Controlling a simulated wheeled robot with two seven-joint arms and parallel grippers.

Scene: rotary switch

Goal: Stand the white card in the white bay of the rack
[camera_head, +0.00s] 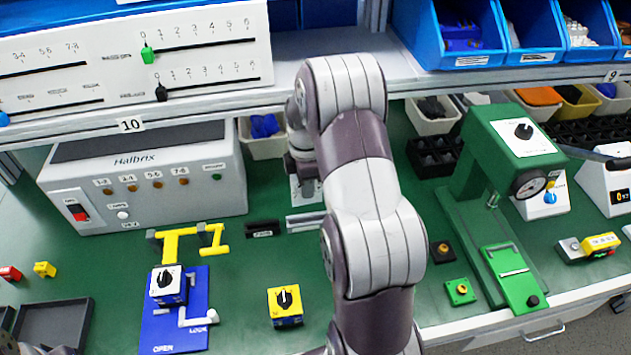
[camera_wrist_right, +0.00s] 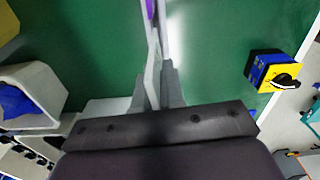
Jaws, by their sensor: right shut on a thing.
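My right gripper (camera_wrist_right: 156,92) is shut on a thin pale plate (camera_wrist_right: 152,70), seen nearly edge-on in the right wrist view; I take it to be the white card. A purple part shows at the top edge beyond it, and I cannot tell what it belongs to. In the head view my right arm hides most of this area. A low grey slotted piece (camera_head: 304,222) shows just left of the arm and may be part of the rack. The white bay cannot be made out. My left gripper is not clearly in view.
A grey Halbrix box (camera_head: 150,185) stands at the back left. A blue plate with a yellow handle (camera_head: 185,240) and a yellow rotary switch (camera_head: 286,305) are in front. A green press (camera_head: 500,165) stands to the right. A shelf with blue bins (camera_head: 455,50) overhangs the back.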

